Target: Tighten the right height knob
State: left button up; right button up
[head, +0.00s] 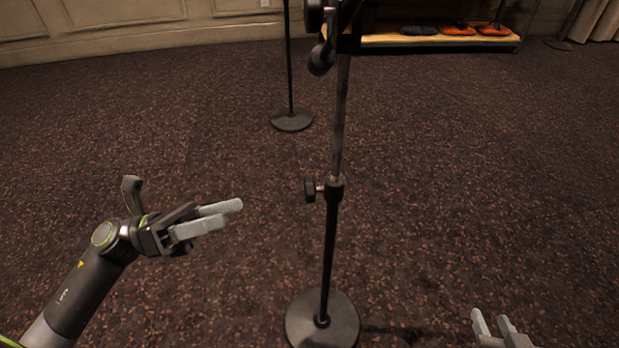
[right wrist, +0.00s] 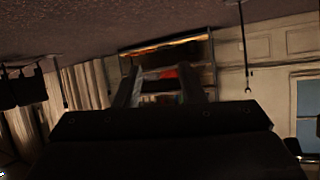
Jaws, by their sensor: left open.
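A dark stand (head: 329,240) stands upright on a round base in the middle of the head view. Its height knob (head: 310,190) sticks out to the left of the collar, where the grey upper tube enters the black lower one. How tight it is cannot be seen. My left gripper (head: 229,214) is open and empty, left of the knob and apart from it, with fingers pointing right. My right gripper (head: 493,321) is at the bottom right edge, far from the stand. Its two fingers are apart with nothing between them, also in the right wrist view (right wrist: 160,88).
A second stand (head: 291,119) with a round base is further back. A dark rounded part (head: 321,58) hangs at the near stand's top. A low wooden shelf (head: 430,40) with orange and dark items is at the back right. The carpet around the stand is clear.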

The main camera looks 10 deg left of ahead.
aim_at(308, 191)
pick_arm(q)
jog(key=w+a+f+m+y+p, duration=0.1)
jog(key=w+a+f+m+y, duration=0.1)
jog(key=w+a+m+y, duration=0.15)
jog(key=x, duration=1.6)
jog(key=shift+w+d, duration=0.2)
jog(key=shift+d, duration=0.25)
pick_arm(e)
jog(key=s+a+f+g+y, duration=0.1)
jog(key=s+f+g, duration=0.3)
jog(key=s, duration=0.1)
jog(key=shift+s+a+f, duration=0.3)
jog(key=shift+s+f, duration=0.05)
pick_arm(q)
jog(key=c, duration=1)
pick_arm(e)
jog(key=shift+g, duration=0.3)
